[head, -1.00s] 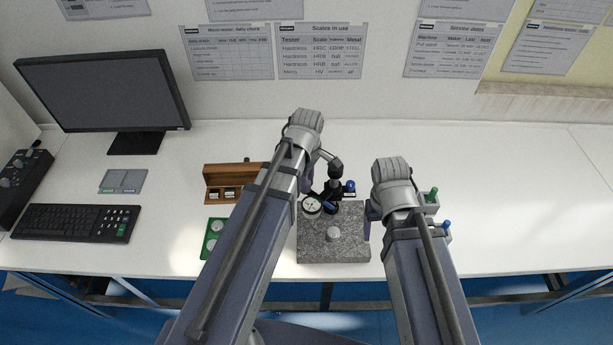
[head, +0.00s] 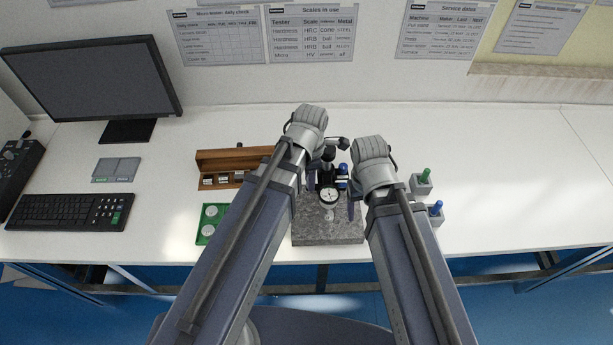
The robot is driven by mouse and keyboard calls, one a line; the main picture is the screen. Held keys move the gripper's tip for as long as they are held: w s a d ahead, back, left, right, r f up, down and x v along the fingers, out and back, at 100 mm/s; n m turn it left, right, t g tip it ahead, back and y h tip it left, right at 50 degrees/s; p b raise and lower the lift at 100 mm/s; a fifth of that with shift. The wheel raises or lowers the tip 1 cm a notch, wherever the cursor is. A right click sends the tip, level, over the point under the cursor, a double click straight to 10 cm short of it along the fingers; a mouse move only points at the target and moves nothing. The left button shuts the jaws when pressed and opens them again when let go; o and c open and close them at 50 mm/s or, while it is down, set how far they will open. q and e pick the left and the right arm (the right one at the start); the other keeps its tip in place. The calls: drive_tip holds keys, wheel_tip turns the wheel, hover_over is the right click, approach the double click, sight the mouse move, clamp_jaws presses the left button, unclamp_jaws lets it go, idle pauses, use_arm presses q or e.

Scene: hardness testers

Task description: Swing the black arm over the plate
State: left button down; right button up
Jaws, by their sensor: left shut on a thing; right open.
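A grey granite plate (head: 327,237) lies near the front of the bench, between my arms. A black stand with a jointed black arm (head: 327,173) rises at its back, with a blue knob (head: 343,170) on its right side. A white-faced dial gauge (head: 329,196) on the arm is over the middle of the plate, above a small round block (head: 329,214). My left gripper (head: 312,182) is at the left of the black arm and shut on it; the contact is mostly hidden. My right gripper (head: 352,196) is open, over the plate's right edge.
A wooden case (head: 232,162) stands behind left of the plate, a green tray (head: 207,225) left of it. Two small grey holders with a green handle (head: 425,175) and a blue handle (head: 436,208) stand at right. A keyboard and monitor are far left. The bench's right is clear.

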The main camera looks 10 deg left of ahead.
use_arm(q)
drive_tip(key=shift+d, duration=0.15)
idle(0.4)
drive_tip(key=c, duration=0.7)
unclamp_jaws()
wheel_tip(320, 180, up, 8)
drive_tip(key=p, duration=0.8)
drive_tip(key=shift+f, duration=0.1)
drive_tip(key=shift+s+f, duration=0.1)
drive_tip(key=shift+s, duration=0.05)
